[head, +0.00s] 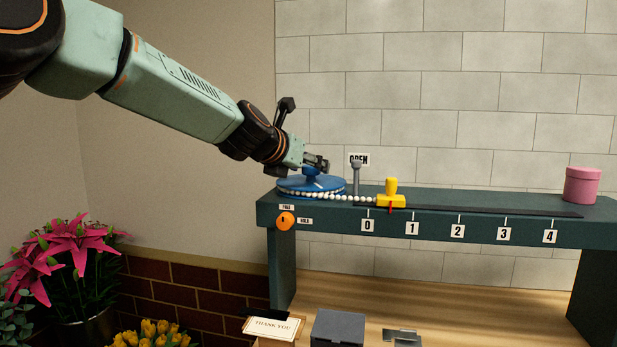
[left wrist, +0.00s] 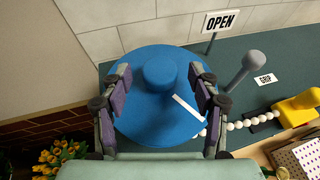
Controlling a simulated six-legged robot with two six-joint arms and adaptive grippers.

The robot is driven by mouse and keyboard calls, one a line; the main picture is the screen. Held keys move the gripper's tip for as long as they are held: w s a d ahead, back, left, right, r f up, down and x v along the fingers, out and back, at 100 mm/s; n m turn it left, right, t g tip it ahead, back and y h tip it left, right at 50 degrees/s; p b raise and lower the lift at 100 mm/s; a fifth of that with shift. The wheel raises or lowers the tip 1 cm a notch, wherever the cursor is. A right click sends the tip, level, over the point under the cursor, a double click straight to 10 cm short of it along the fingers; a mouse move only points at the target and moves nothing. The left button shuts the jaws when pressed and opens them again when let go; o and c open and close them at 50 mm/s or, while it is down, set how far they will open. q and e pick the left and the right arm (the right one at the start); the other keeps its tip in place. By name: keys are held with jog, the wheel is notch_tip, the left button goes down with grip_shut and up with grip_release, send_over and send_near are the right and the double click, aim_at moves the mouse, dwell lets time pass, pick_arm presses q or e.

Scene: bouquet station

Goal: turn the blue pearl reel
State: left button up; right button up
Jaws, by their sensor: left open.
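The blue pearl reel (head: 328,188) lies flat at the left end of the dark green bench, with white pearls (head: 340,197) around its rim. In the left wrist view the reel (left wrist: 150,118) shows a round knob (left wrist: 159,74) and a white mark on top. My left gripper (head: 318,165) is at the reel's knob from above. In the left wrist view its fingers (left wrist: 160,78) are apart, one on each side of the knob, with gaps to it. The pearl string runs right to a yellow slider (head: 391,198) near mark 0. My right gripper is not in view.
A grey post (head: 356,178) stands just right of the reel, near an OPEN sign (left wrist: 221,21). An orange knob (head: 285,219) is on the bench front by FREE and HOLD labels. A pink canister (head: 582,186) stands at the right end. The track between is clear.

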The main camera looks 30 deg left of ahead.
pick_arm(q)
jog(key=shift+w+f, duration=0.35)
jog(key=shift+w, duration=0.3)
jog(key=shift+s+d+r, duration=0.1)
jog(key=shift+s+r, duration=0.1)
jog(key=shift+c, duration=0.2)
jog(key=shift+w+f, duration=0.15)
jog(key=shift+w, duration=0.05)
jog(key=c, duration=0.5)
grip_shut()
